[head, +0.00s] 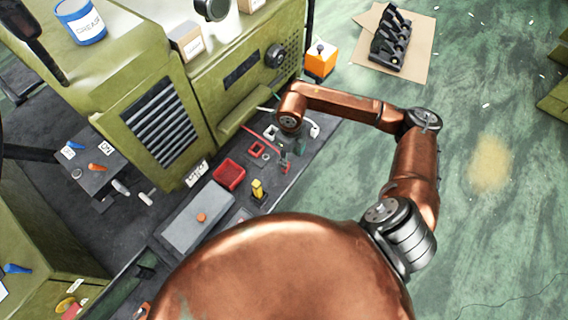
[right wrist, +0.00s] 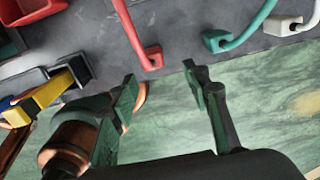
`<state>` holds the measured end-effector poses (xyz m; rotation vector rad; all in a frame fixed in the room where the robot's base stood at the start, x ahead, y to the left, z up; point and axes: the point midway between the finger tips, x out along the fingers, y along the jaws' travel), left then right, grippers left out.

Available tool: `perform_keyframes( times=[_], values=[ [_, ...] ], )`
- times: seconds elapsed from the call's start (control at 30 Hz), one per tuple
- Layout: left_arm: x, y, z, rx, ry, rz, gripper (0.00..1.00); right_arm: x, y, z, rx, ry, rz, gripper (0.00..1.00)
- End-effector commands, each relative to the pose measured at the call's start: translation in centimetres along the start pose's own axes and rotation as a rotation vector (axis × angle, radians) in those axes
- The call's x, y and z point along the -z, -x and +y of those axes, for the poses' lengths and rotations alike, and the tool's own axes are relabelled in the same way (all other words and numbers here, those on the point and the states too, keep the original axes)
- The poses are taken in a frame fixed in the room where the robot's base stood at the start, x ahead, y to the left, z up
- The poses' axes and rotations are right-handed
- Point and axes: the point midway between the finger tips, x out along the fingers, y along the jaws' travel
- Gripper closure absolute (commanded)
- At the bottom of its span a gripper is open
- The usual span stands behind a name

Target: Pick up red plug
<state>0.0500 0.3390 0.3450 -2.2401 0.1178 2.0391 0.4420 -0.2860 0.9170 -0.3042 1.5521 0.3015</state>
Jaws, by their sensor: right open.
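The red plug (right wrist: 152,58) lies at the end of a red cable on the dark grey bench top (right wrist: 185,35), near its edge. In the head view it is a small red spot (head: 287,168) just below my right gripper (head: 285,153). In the right wrist view my right gripper (right wrist: 160,84) is open and empty. Its two green-grey fingers are spread to either side below the plug, and the plug lies just ahead of the gap between them. I see no contact.
Close to the right of the plug lie a teal plug (right wrist: 222,42) and a white plug (right wrist: 280,26). To the left are a yellow-handled tool (right wrist: 50,90) and a red bin (head: 229,174). A green machine (head: 130,100) stands behind the bench. Green floor lies past the bench edge.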

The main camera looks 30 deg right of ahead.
Motion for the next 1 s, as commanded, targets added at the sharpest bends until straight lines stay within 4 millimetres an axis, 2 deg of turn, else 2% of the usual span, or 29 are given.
perform_keyframes(
  times=[0.1, 0.23, 0.43, 0.6, 0.7, 1.0],
  values=[
    [-2.3, 0.3, 0.2, -0.002, 0.006, -0.027, 0.6, -0.4, -1.1, 0.5, -0.003, 0.009, 0.0, 0.56],
    [-3.5, 0.7, 0.3, -0.003, 0.008, -0.044, 0.6, -0.6, -3.0, 0.8, -0.005, 0.009, 0.0, 0.56],
    [-2.5, 0.7, 0.2, -0.002, 0.006, -0.031, 0.6, -0.6, -5.4, 0.8, -0.002, 0.009, -0.001, 0.56],
    [-0.4, 0.6, 0.0, 0.0, 0.002, -0.004, 0.6, -0.6, -5.8, 0.8, -0.002, 0.009, -0.002, 0.56],
    [0.1, 0.6, 0.0, 0.0, 0.001, 0.003, 0.6, -0.6, -5.8, 0.7, -0.002, 0.008, -0.002, 0.56],
    [-1.3, 0.7, 0.1, -0.001, 0.004, -0.015, 0.6, -0.6, -5.8, 0.7, -0.002, 0.007, -0.002, 0.77]
  ],
)
